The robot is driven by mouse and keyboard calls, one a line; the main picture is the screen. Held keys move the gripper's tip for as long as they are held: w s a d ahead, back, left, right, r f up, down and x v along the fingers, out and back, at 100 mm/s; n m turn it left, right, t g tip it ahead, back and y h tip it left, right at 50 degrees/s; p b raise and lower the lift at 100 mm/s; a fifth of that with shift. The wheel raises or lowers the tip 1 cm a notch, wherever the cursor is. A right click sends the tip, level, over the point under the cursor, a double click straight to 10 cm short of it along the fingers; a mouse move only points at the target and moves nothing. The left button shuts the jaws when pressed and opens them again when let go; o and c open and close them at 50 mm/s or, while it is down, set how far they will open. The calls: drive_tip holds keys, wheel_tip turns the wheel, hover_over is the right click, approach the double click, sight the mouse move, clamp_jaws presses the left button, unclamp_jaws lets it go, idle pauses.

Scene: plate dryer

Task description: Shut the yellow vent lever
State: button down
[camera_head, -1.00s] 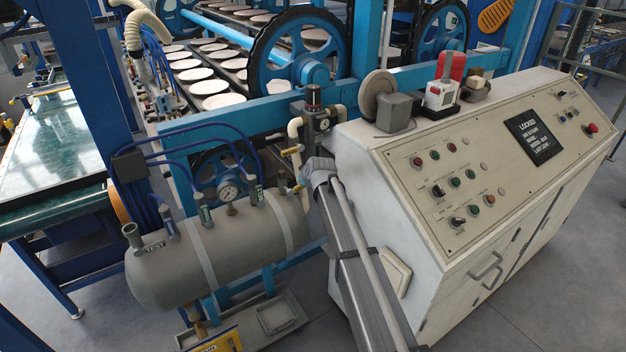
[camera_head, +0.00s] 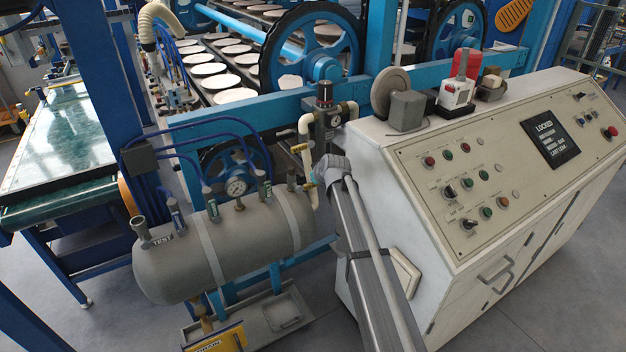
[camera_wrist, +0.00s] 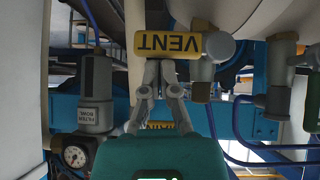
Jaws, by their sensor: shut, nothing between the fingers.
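The yellow vent lever (camera_wrist: 168,44), marked VENT, lies across a pale pipe in the wrist view. My gripper (camera_wrist: 160,66) is shut and empty, its fingertips close together just beside the lever's edge; I cannot tell whether they touch it. In the head view my gripper is mostly hidden by my own wrist, near the white pipe. Two small yellow parts show there, one higher on the pipe (camera_head: 298,148) and one lower (camera_head: 309,185); I cannot tell which is the vent lever.
A grey tank (camera_head: 235,250) with a gauge (camera_head: 236,187) stands left of my arm. A control cabinet (camera_head: 380,190), its screen (camera_head: 551,138) reading LOCKED, stands close on the right. In the wrist view, a filter bowl (camera_wrist: 96,90) is left of the fingers.

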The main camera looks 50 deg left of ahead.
sight(407, 188)
drive_tip(key=shift+w+r, duration=0.1)
drive_tip(key=shift+r, duration=0.05)
drive_tip(key=w+a+r+p+v, duration=0.1)
drive_tip(key=r+p+v, duration=0.1)
drive_tip(key=p+v, duration=0.9)
drive_tip(key=shift+s+d+r, duration=0.15)
drive_tip(key=shift+d+r, duration=0.05)
drive_tip(key=shift+r, duration=0.3)
idle(0.9)
